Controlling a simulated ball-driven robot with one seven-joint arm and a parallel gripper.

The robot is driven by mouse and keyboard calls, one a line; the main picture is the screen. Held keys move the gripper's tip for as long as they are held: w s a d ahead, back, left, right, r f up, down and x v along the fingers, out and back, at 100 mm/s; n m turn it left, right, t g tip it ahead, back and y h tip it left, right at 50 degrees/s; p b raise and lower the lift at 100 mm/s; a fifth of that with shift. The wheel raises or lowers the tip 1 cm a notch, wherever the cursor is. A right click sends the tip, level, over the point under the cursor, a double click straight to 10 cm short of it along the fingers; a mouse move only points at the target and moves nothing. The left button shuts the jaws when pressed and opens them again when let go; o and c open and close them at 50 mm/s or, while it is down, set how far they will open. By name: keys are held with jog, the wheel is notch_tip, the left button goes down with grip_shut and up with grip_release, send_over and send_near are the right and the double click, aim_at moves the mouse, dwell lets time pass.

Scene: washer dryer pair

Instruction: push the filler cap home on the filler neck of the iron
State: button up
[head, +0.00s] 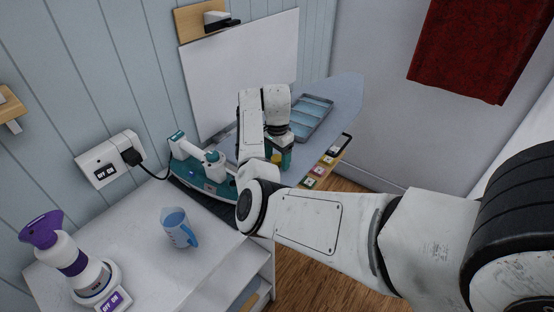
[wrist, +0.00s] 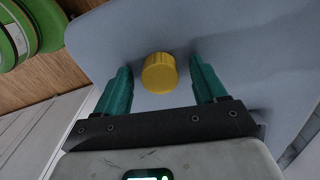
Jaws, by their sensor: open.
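A yellow ribbed cap (wrist: 159,73) shows in the wrist view in front of the pale blue-grey board, between the two teal fingers of my gripper (wrist: 158,66). There are gaps on both sides, so the fingers are open and apart from it. In the head view the yellow cap (head: 276,158) shows small beside my gripper (head: 281,154), which is partly hidden by my arm. The teal and white iron (head: 186,151) is left of my gripper in the head view, at the wall side. Its filler neck cannot be made out clearly.
A blue jug (head: 179,228) and a purple-topped bottle (head: 75,262) stand on the white top. A cord runs from the wall socket (head: 100,162).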

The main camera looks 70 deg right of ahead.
jog(key=c, duration=1.1)
jog(key=shift+r, duration=0.1)
